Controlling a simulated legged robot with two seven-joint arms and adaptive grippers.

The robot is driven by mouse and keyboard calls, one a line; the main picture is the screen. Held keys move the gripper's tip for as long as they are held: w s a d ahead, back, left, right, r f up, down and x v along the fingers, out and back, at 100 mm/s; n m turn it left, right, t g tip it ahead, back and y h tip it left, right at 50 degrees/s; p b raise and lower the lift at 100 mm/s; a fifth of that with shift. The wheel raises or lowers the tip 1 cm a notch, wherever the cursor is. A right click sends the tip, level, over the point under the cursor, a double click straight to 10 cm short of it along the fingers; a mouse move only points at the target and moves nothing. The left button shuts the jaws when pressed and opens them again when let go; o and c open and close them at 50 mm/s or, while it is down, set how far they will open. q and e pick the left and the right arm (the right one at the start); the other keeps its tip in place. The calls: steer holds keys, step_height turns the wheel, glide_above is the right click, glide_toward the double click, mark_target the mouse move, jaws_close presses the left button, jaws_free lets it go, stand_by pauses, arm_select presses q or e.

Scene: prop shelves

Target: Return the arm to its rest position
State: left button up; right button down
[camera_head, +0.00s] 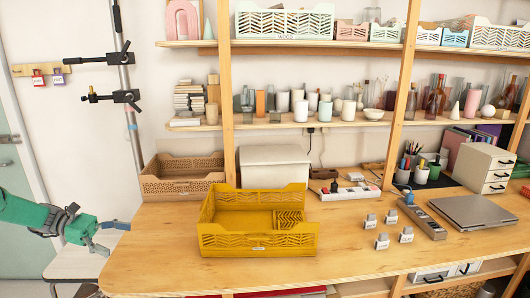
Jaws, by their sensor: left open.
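My left gripper (107,236) is at the lower left, on a green arm that comes in from the left edge. Its fingers are spread and nothing shows between them. It hangs by the left end of the wooden table (160,255), over a white surface below, apart from the yellow crate. My right gripper is not in view.
A yellow crate (258,240) stands mid-table, with a brown crate (182,176) behind it. A metal pole with black clamps (125,96) rises behind my left arm.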

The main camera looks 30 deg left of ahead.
arm_select(q)
steer(key=w+d+f+m+g+y+b, duration=0.2)
steer(key=w+d+f+m+g+y, duration=0.15)
steer(key=d+f, duration=1.1)
steer(key=s+d+f+m+g+y+b, duration=0.1)
steer(key=s+d+f+m+g+y, duration=0.15)
steer(key=d+f, duration=0.35)
steer(key=s+d+f+m+g+y+b, duration=0.25)
steer(key=s+d+f, duration=0.2)
steer(key=d, duration=0.35)
steer(key=s+d+f+m+t+y+b, duration=0.1)
steer(key=s+d+m+y+b, duration=0.1)
steer(key=s+m, duration=0.5)
steer(key=s+d+f+m+t+y+b, duration=0.1)
steer(key=s+d+f+m+t+y, duration=0.1)
steer(key=s+d+m, duration=0.3)
steer(key=s+m+y, duration=0.1)
steer(key=s+m, duration=0.2)
steer(key=s, duration=0.2)
steer(key=shift+s+y+b, duration=0.35)
steer(key=shift+b, duration=0.05)
steer(key=shift+r, duration=0.1)
